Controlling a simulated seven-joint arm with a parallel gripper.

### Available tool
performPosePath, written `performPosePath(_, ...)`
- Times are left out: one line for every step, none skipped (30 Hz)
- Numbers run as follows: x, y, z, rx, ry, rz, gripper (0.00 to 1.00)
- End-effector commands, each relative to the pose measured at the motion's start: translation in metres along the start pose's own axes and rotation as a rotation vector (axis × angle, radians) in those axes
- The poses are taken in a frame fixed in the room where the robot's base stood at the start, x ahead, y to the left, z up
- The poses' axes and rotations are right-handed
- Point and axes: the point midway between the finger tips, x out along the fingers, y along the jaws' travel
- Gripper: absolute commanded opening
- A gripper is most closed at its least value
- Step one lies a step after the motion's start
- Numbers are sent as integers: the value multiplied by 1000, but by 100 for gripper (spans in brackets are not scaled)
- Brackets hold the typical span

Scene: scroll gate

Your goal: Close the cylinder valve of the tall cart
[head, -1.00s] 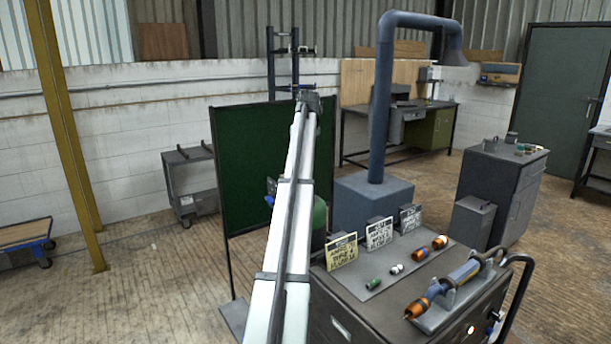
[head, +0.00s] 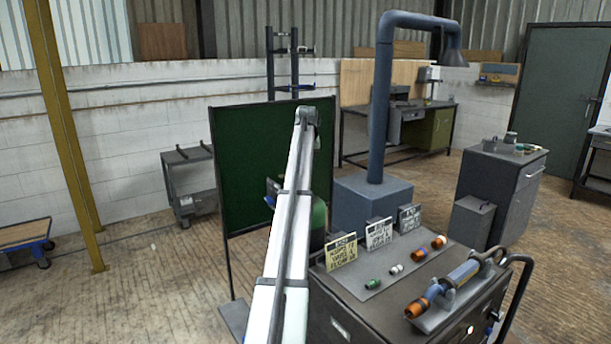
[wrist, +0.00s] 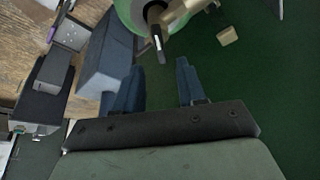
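A green gas cylinder (head: 319,222) stands in front of the green screen in the head view, partly hidden behind my arm. In the wrist view the rounded top of the green cylinder (wrist: 124,12) is at the upper edge, with a dark valve stem (wrist: 155,14) that has a pale mark near its end. My gripper (wrist: 157,75) is open and empty, its two blue fingers pointing toward the valve. The stem's end lies between the finger lines, just ahead of them; no contact shows. A tall dark upright frame (head: 271,60) stands behind the screen; I cannot tell which is the tall cart.
The green screen (head: 245,160) stands close behind the cylinder. A bench cart (head: 335,290) with sign cards and fittings is at front right. A blue extraction pipe (head: 380,110) rises behind it. A low grey cart (head: 185,156) stands left; open floor lies front left.

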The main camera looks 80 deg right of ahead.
Motion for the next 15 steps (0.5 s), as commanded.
performPosePath(10, 0, 0, 0, -2, 0, 40)
performPosePath(16, 0, 0, 0, -3, 0, 40)
performPosePath(22, 0, 0, 0, -3, 0, 40)
performPosePath(27, 0, 0, -1, -2, 0, 40)
performPosePath(31, 0, 0, -1, -1, 0, 40)
performPosePath(37, 0, 0, -1, -1, 0, 40)
performPosePath(41, 0, 0, -1, -2, 0, 40)
performPosePath(45, 0, 0, -1, -2, 0, 40)
performPosePath(50, 0, 0, -1, -2, 0, 40)
performPosePath(52, 0, 0, -1, -2, 0, 40)
performPosePath(55, 0, 0, -1, -1, 0, 40)
performPosePath(58, 0, 0, -1, 0, 0, 40)
performPosePath(60, 0, 0, -1, 0, 0, 40)
performPosePath(62, 0, 0, -1, 0, 0, 40)
performPosePath(63, 0, 0, -1, 0, 0, 40)
